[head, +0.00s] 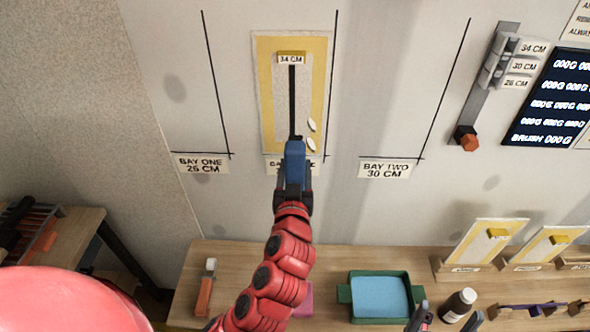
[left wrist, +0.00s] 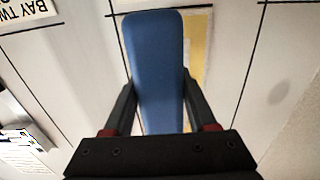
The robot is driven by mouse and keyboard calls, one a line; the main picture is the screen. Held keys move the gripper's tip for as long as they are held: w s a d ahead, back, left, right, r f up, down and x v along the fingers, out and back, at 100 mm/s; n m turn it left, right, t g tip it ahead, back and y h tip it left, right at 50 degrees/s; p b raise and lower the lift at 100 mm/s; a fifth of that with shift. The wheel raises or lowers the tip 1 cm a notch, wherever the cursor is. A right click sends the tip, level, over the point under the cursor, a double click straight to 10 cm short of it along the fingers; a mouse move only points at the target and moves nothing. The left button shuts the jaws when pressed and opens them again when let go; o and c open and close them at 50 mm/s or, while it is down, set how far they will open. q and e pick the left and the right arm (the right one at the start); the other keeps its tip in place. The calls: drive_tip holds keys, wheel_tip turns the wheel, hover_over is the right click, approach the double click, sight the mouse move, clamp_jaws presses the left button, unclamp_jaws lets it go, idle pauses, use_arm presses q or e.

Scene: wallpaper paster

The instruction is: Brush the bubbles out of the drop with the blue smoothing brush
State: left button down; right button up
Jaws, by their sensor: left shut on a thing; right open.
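My left gripper (head: 294,187) is shut on the blue smoothing brush (head: 294,162), held upright at the drop's bottom edge. The brush hides part of the bottom label; contact with the wall cannot be told. The left wrist view shows the brush (left wrist: 155,70) between both fingers. My right gripper (head: 447,320) is open at the bottom edge, partly out of frame.
A wooden table (head: 235,262) below holds an orange-handled tool (head: 206,288), a green tray with blue inside (head: 347,293), a dark bottle (head: 457,306) and small yellow sample boards (head: 480,245). A gauge (head: 490,75) and dark screen (head: 550,95) are on the right wall.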

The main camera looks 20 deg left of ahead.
sight(313, 135)
use_arm(q)
drive_tip(key=x, duration=0.6)
drive_tip(key=shift+w+b, duration=0.15)
drive_tip(key=shift+b, duration=0.25)
drive_tip(key=shift+x, duration=1.3)
idle(2.5)
idle(0.6)
drive_tip(key=shift+w+d, duration=0.25)
drive_tip(key=shift+d, duration=0.7)
drive_tip(key=shift+w+d, duration=0.25)
drive_tip(key=shift+d, duration=0.7)
drive_tip(key=shift+w+d, duration=0.25)
drive_tip(key=shift+d, duration=0.7)
drive_tip(key=shift+s+a, duration=0.25)
drive_tip(key=shift+a, duration=0.6)
drive_tip(key=shift+s, duration=0.1)
